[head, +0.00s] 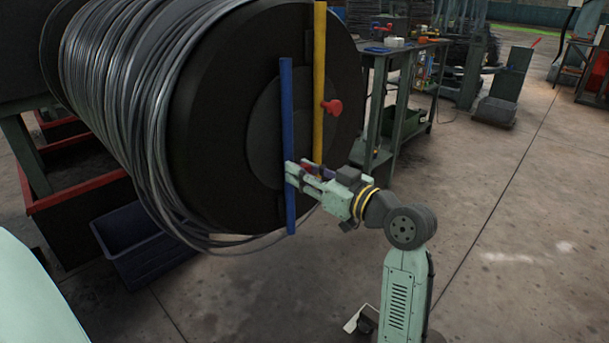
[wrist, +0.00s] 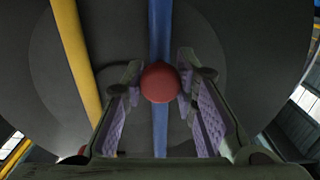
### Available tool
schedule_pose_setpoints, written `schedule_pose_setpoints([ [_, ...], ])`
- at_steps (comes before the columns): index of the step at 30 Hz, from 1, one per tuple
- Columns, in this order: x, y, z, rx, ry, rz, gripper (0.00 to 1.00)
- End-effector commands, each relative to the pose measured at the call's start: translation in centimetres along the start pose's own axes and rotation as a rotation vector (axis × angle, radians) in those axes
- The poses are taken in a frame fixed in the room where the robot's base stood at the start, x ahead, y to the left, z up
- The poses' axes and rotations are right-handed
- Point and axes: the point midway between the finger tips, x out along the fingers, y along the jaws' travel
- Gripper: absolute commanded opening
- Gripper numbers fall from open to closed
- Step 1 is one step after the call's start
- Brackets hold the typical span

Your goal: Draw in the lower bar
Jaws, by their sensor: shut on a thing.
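The black drum face (head: 220,130) carries two upright bars, a blue bar (head: 287,110) and a yellow bar (head: 319,60) to its right. The blue bar's lower end reaches further down. My gripper (head: 292,175) is at the lower part of the blue bar. In the wrist view, the red knob (wrist: 160,82) of the blue bar (wrist: 160,25) sits between the purple-padded fingers of my gripper (wrist: 159,90), which are shut on it. The yellow bar (wrist: 76,50) runs at the left there. Its own red knob (head: 332,106) is free. In the head view my gripper largely hides the blue bar's knob.
Wire (head: 130,80) is wound on the drum, with loose loops hanging below it. A blue bin (head: 140,250) and a red-rimmed stand (head: 80,190) are at the lower left. A workbench (head: 400,55) stands behind.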

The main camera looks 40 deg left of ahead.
Motion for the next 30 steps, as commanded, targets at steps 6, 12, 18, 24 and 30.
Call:
schedule_pose_setpoints([
  [6, -0.1, 0.0, -0.7, -0.007, 0.013, 0.004, 0.00],
  [12, -0.1, 0.1, -0.5, -0.005, 0.009, 0.004, 0.39],
  [18, -0.1, 0.1, -0.3, -0.003, 0.006, 0.003, 0.47],
  [24, -0.1, 0.1, -0.2, -0.002, 0.005, 0.003, 0.47],
  [30, -2.1, 0.2, -0.2, -0.003, 0.005, 0.007, 0.47],
])
